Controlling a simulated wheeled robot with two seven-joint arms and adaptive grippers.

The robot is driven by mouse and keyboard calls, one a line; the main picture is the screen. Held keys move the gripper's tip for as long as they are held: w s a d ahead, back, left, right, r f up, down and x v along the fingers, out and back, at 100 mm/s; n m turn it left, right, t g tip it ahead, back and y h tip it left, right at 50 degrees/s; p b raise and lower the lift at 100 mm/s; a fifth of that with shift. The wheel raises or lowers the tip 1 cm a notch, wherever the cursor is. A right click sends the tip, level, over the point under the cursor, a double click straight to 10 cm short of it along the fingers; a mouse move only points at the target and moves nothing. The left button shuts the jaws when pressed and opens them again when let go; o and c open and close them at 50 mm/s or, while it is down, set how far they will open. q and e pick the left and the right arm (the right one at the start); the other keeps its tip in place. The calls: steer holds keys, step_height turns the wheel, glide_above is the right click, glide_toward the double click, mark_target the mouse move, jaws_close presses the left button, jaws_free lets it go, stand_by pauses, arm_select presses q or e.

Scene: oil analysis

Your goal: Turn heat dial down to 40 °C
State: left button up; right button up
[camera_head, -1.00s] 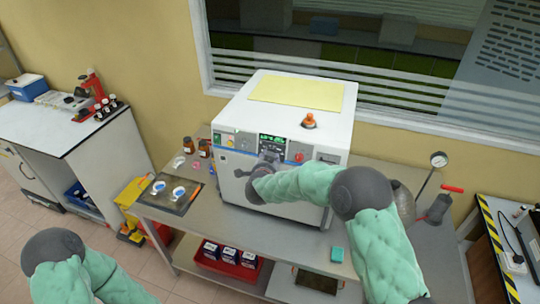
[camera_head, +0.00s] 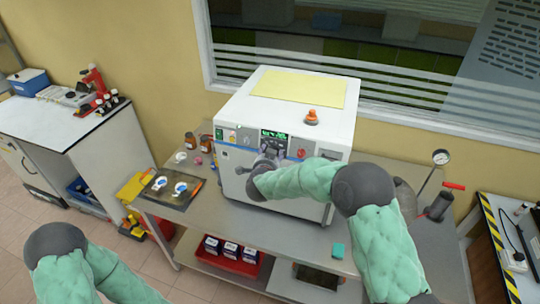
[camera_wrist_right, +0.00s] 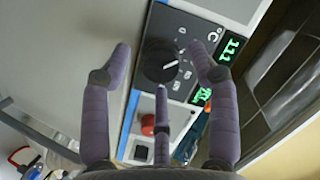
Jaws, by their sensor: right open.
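The heat dial (camera_wrist_right: 160,62) is a round black knob with a white pointer line on the dark panel of the white oven (camera_head: 288,102). In the right wrist view the pointer slants to the upper right, toward small scale numbers I cannot read surely. My right gripper (camera_wrist_right: 160,68) is open, its purple-grey fingers spread around the dial, with a gap visible on each side; contact by the lower finger cannot be told. In the head view my right gripper (camera_head: 264,160) is in front of the panel and hides the dial. My left arm shows at lower left; its gripper is out of view.
A green display (camera_head: 273,134) sits above the dial, and a red button (camera_head: 301,153) beside it. The oven stands on a grey bench (camera_head: 290,226). A dark tray (camera_head: 158,195) with small dishes and brown bottles (camera_head: 206,143) stand left of the oven.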

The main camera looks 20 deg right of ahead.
steer(key=v, duration=1.1)
steer(key=shift+s+a, duration=0.2)
steer(key=shift+s, duration=0.05)
steer(key=shift+r, duration=0.1)
steer(key=s+a+f+n+g+y+b, duration=0.1)
steer(key=s+f+n+g+y+b, duration=0.2)
steer(key=f, duration=1.3)
steer(key=s+a+f+n+g+y+b, duration=0.15)
steer(key=s+f+n+b, duration=0.35)
steer(key=f, duration=1.1)
steer(key=s+a+f+n+g+y+b, duration=0.3)
steer(key=s+f+g+y+b, duration=0.2)
steer(key=s+f, duration=1.6)
steer(key=s+g+b, duration=0.2)
steer(key=g+b, duration=0.1)
steer(key=shift+s+f, duration=0.25)
steer(key=shift+f, duration=0.05)
steer(key=shift+a, duration=0.15)
steer(key=shift+c, duration=0.3)
